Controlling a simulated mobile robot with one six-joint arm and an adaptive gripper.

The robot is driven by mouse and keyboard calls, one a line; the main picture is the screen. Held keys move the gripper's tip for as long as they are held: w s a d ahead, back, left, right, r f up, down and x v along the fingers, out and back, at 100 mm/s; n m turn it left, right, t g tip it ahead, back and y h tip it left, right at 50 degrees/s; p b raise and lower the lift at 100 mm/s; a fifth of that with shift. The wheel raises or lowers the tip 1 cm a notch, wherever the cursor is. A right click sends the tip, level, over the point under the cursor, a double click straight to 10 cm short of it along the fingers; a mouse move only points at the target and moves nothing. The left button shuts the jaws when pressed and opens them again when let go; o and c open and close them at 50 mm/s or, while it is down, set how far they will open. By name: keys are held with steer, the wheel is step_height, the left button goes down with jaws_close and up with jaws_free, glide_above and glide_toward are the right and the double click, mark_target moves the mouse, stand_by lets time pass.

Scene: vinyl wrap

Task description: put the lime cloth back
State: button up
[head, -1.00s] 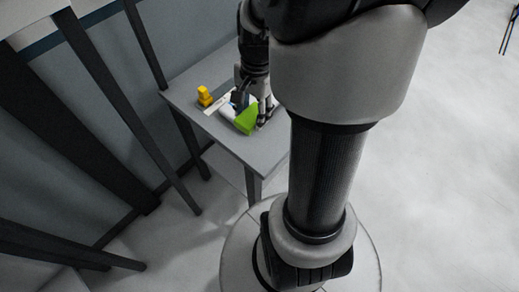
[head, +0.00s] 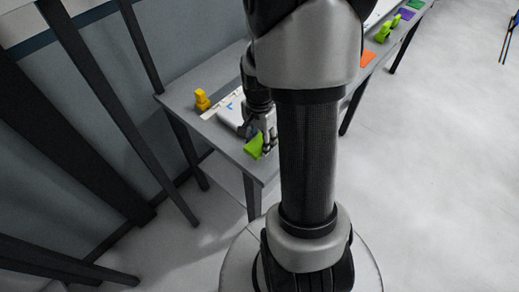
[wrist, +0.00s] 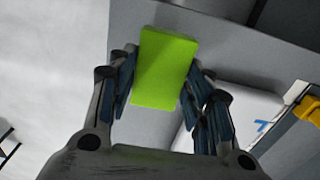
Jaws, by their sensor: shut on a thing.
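The lime cloth (head: 254,147) looks like a flat, bright green block. It shows near the front edge of the grey table in the head view. In the wrist view the cloth (wrist: 165,68) sits between both finger pairs, with its far end beyond the fingertips. My gripper (head: 265,143) is shut on it; the fingers (wrist: 160,82) touch its two sides. I cannot tell how high the cloth is above the table. My arm hides part of the table in the head view.
A white board with a blue mark (head: 233,112) lies behind the gripper, with a yellow object (head: 202,99) at its left. Along the table at upper right are an orange patch (head: 367,57), a lime-green object (head: 384,32) and a purple patch (head: 407,14).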

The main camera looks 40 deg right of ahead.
mark_target(259, 142)
step_height(259, 142, down, 4)
steer(key=shift+f+b, duration=0.1)
steer(key=shift+b, duration=0.7)
steer(key=o, duration=0.9)
steer(key=shift+o, duration=0.2)
